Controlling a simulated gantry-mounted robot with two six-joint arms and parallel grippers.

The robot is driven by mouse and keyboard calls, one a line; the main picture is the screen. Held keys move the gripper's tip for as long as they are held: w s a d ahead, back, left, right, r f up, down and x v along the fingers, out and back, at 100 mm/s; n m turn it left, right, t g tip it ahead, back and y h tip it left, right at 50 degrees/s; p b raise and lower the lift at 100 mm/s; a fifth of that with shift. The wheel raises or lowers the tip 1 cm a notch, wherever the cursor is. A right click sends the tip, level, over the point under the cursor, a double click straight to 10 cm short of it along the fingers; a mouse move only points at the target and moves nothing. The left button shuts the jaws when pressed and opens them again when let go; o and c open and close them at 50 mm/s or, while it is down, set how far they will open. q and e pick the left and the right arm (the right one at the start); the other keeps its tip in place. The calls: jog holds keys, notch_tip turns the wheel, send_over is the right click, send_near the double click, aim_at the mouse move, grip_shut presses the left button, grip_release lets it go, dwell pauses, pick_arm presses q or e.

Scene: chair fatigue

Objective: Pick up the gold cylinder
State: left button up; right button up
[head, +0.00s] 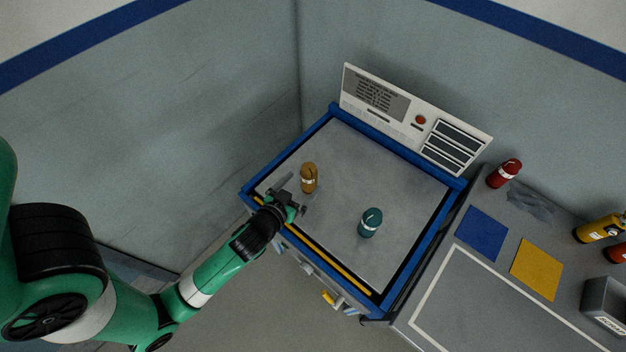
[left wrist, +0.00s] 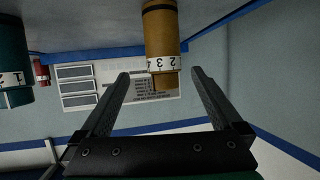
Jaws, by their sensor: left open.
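The gold cylinder (head: 309,178) stands upright on the grey top of the blue-framed table, near its left side, with a white numbered band around it. My left gripper (head: 291,191) is open just in front of it, at the table's near left edge. In the left wrist view the gold cylinder (left wrist: 162,45) appears upside down, beyond and between the open fingers (left wrist: 160,88). Nothing is between the fingertips that I can see as gripped. My right gripper is in neither view.
A teal cylinder (head: 370,222) stands on the same table (head: 408,262), to the right. A white panel (head: 415,118) rises at the back edge. A side bench (head: 480,290) holds a red cylinder (head: 504,173), blue and yellow squares, a yellow cylinder (head: 599,228) and a grey bin (head: 604,300).

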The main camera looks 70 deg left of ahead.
aim_at(306, 180)
pick_arm(q)
jog(key=x, duration=0.5)
jog(key=b+x, duration=0.1)
jog(key=x, duration=0.1)
jog(key=b+x, duration=0.1)
jog(key=shift+a+f, duration=0.25)
jog(key=shift+a, duration=0.2)
jog(key=shift+w+a, duration=0.2)
jog(key=shift+w, duration=0.05)
grip_shut()
